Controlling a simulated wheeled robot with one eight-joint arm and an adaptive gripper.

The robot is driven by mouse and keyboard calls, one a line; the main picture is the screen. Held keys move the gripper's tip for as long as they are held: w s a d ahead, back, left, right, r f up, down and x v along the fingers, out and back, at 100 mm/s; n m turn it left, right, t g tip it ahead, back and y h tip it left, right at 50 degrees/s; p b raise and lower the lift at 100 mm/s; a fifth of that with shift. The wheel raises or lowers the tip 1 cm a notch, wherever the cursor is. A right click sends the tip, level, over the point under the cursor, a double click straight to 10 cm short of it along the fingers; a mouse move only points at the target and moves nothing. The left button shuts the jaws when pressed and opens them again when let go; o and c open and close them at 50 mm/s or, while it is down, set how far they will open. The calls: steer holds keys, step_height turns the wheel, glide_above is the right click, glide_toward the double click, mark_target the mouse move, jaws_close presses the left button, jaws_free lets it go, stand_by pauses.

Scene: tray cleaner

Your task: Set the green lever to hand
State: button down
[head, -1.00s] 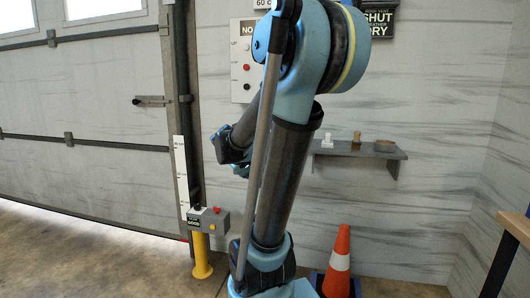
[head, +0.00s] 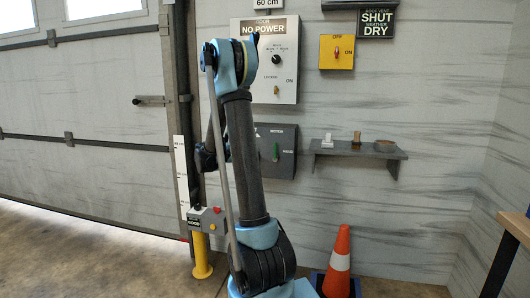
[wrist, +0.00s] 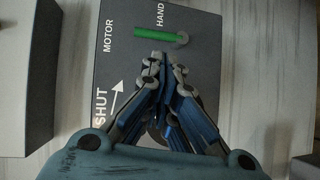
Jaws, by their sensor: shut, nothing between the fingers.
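The green lever (head: 276,151) is on a dark grey wall box (head: 288,172), just right of my arm in the head view. It stands upright, pointing up toward the word MOTOR; the word HAND is to the right of its pivot. In the wrist view the lever (wrist: 155,32) lies across the top, its free end toward MOTOR and its round pivot near HAND. My gripper (wrist: 163,60) is shut and empty, its fingertips just below the lever in that picture. I cannot tell whether they touch it. In the head view my arm hides the fingertips.
A white NO POWER panel (head: 287,88) hangs above the box, with a yellow switch box (head: 337,60) to its right. A small shelf (head: 345,151) holds several items. A cone (head: 338,262) and a yellow post with a control box (head: 201,255) stand below.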

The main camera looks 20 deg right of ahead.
steer(key=shift+n+t+h, duration=0.3)
steer(key=shift+t+h, duration=0.2)
steer(key=shift+h, duration=0.3)
steer(key=w, duration=0.1)
steer(key=w+a, duration=0.1)
steer(key=w, duration=0.1)
steer(key=w+f, duration=0.1)
steer(key=w, duration=0.1)
steer(key=shift+a, duration=0.15)
steer(key=shift+s+d+x, duration=0.2)
steer(key=shift+s+x, duration=0.25)
steer(key=shift+x, duration=1.65)
steer(key=shift+s+d+x, duration=0.15)
steer(key=shift+s+x, duration=0.3)
steer(key=shift+x, duration=1.7)
steer(key=shift+s+d+x, duration=0.2)
steer(key=shift+s+x, duration=0.25)
steer(key=shift+x, duration=1.65)
